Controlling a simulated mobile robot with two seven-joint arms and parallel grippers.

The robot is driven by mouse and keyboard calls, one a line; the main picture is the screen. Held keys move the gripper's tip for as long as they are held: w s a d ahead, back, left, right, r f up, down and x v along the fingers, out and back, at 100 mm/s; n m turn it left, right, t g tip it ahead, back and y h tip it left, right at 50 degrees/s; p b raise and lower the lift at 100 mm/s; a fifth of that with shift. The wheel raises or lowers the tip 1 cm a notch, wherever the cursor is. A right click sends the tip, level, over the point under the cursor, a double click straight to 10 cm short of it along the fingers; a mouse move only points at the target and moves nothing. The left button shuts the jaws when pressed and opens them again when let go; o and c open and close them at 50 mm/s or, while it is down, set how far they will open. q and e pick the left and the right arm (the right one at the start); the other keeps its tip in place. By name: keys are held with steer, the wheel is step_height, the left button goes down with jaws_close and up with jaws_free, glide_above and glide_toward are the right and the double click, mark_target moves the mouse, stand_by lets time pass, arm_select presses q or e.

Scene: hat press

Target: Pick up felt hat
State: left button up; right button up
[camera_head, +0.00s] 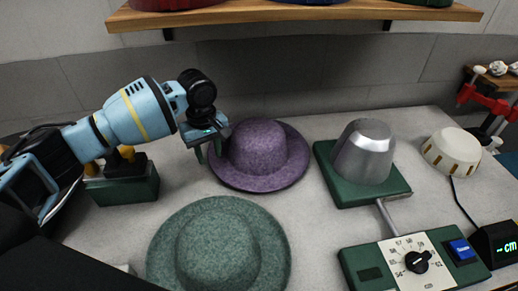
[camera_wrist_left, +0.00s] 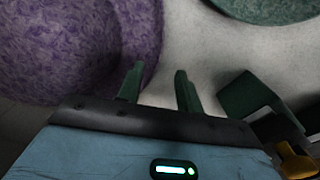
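A purple felt hat (camera_head: 262,150) lies brim down on the light grey table, its crown up. A green felt hat (camera_head: 228,250) lies nearer, at the lower middle. My left gripper (camera_head: 209,150) is at the left edge of the purple hat's brim. In the left wrist view, the purple hat (camera_wrist_left: 70,45) fills the upper left and the green hat (camera_wrist_left: 270,8) shows at the top right. There, the left gripper's two fingers (camera_wrist_left: 158,88) stand apart, one overlapping the purple brim, the other over bare table. Whether they touch the brim is unclear. My right gripper is not in view.
A grey metal hat form (camera_head: 364,152) on a green base stands right of the purple hat. A dial panel (camera_head: 412,262) is at the lower right, with a cream round object (camera_head: 452,152) behind. A green block (camera_head: 125,185) stands left. A wooden shelf (camera_head: 300,11) hangs above.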

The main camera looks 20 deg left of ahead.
mark_target(213, 168)
arm_select(q)
steer(key=shift+d+f, duration=0.2)
steer(key=shift+f, duration=2.3)
steer(key=shift+c, duration=0.5)
jaws_close()
